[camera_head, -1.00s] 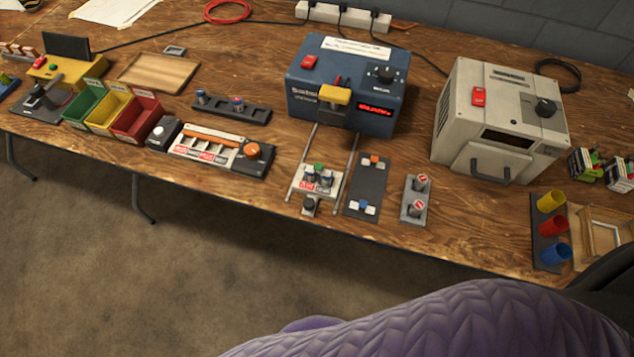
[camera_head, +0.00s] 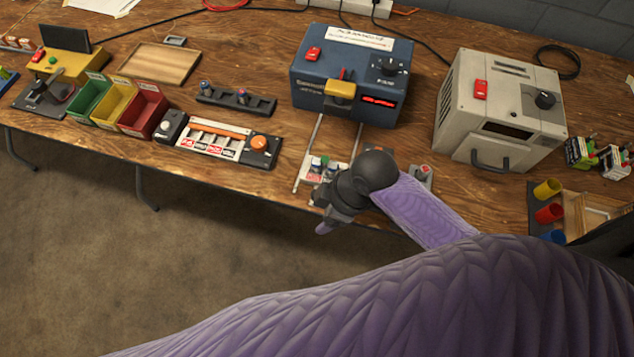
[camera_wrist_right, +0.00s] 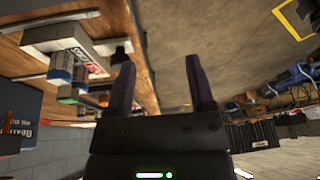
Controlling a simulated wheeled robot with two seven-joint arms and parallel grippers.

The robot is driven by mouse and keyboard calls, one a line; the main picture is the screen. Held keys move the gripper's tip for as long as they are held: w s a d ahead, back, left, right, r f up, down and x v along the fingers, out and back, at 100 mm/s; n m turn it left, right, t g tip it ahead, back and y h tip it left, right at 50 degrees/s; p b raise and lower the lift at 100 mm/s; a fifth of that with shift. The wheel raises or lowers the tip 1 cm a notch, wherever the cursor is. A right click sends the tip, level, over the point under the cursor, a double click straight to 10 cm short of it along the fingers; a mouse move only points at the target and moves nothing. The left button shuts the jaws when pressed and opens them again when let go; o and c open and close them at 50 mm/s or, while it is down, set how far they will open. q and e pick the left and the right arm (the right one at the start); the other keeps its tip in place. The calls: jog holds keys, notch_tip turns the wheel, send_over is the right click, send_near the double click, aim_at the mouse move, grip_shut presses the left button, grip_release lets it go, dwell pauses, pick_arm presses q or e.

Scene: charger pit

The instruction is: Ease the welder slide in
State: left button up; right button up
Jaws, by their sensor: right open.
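The blue welder (camera_head: 350,75) stands at the back middle of the bench, with a yellow-topped head on its front. Its white slide (camera_head: 313,177) is out at the front end of two rails (camera_head: 308,150), near the bench's front edge, and carries several small cells. My right gripper (camera_head: 325,228) is in front of the slide, past the bench edge, and hides its front knob in the head view. In the right wrist view the slide (camera_wrist_right: 65,35) and dark knob (camera_wrist_right: 120,52) show beyond the left finger. The right gripper (camera_wrist_right: 162,75) is open, with nothing between its fingers.
A grey box machine (camera_head: 500,110) with a front handle stands to the right. An orange-knobbed strip (camera_head: 225,142) and coloured bins (camera_head: 145,108) stand to the left. My right forearm covers most of the small panels beside the slide. Open floor lies before the bench.

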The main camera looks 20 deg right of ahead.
aim_at(321, 181)
jog(key=w+d+r+n+g, duration=0.2)
jog(key=w+d+r+n, duration=0.2)
jog(key=w+r+n, duration=0.3)
jog(key=shift+n+y, duration=0.3)
jog(key=shift+n, duration=0.3)
jog(key=b+x, duration=0.1)
jog(key=x, duration=0.2)
jog(key=b+x, duration=0.1)
jog(key=x, duration=0.2)
jog(key=b+x, duration=0.1)
jog(key=x, duration=0.2)
jog(key=shift+s+f, duration=0.35)
jog(key=shift+s, duration=0.05)
jog(key=shift+a+f, duration=0.15)
grip_shut()
pick_arm(q)
jog(key=f, duration=0.1)
jog(key=a+f, duration=0.1)
jog(key=s+f, duration=0.1)
jog(key=shift+a+f, duration=0.1)
jog(key=shift+a, duration=0.1)
jog(key=shift+s, duration=0.15)
jog(key=shift+s+g, duration=0.3)
jog(key=shift+s, duration=0.15)
